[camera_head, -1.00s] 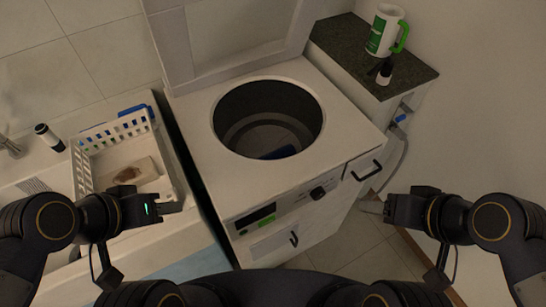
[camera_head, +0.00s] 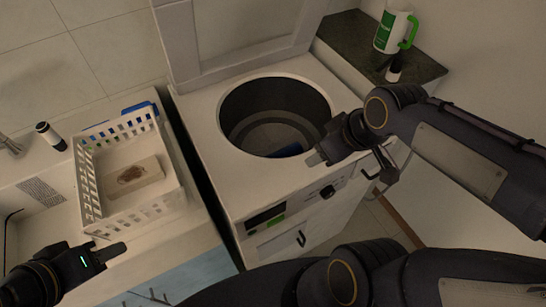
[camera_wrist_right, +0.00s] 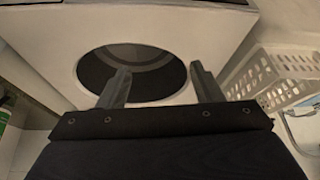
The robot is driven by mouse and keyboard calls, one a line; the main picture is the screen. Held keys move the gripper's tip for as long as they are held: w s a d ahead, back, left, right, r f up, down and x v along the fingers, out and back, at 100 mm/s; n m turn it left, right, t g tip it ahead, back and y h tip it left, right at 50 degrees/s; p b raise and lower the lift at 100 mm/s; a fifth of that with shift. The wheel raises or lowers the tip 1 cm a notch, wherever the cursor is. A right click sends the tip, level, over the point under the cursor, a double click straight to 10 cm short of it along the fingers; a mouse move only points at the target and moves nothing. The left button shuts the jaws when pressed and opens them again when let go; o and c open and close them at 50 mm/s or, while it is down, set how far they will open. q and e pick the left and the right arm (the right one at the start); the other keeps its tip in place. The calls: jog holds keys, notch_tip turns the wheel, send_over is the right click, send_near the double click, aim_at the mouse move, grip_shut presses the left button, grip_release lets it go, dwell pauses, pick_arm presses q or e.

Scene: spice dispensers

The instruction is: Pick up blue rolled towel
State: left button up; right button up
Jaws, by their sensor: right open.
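A dark blue thing that looks like the rolled towel (camera_head: 288,149) lies low inside the round drum of the top-opening washing machine (camera_head: 232,187). Only a small part of it shows past the drum's near rim. My right gripper (camera_head: 316,158) is at the near right edge of the drum opening, above the machine top and apart from the towel. In the right wrist view its two fingers (camera_wrist_right: 160,84) are spread and empty, with the drum opening beyond them; I cannot make out the towel there. My left gripper (camera_head: 118,249) is at the lower left, away from the machine, and its finger gap is unclear.
A white basket (camera_head: 88,175) with a brownish item (camera_head: 133,174) stands on the left counter. A dark bottle (camera_head: 50,136) is beside it. The raised lid (camera_head: 240,35) stands behind the drum.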

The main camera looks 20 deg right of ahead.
jog(key=w+d+f+n+h+b, duration=0.1)
jog(key=w+d+f+n+b, duration=0.1)
jog(key=w+f+n, duration=0.5)
jog(key=n+g+b, duration=0.1)
jog(key=n+b, duration=0.3)
jog(key=n, duration=0.5)
send_over(288, 152)
jog(key=s, duration=0.2)
notch_tip(288, 152, down, 21)
jog(key=shift+d+x, duration=0.1)
jog(key=shift+x, duration=1.7)
jog(key=shift+d+x, duration=0.15)
jog(key=shift+x, duration=1.7)
jog(key=shift+c, duration=0.2)
jog(key=c, duration=0.8)
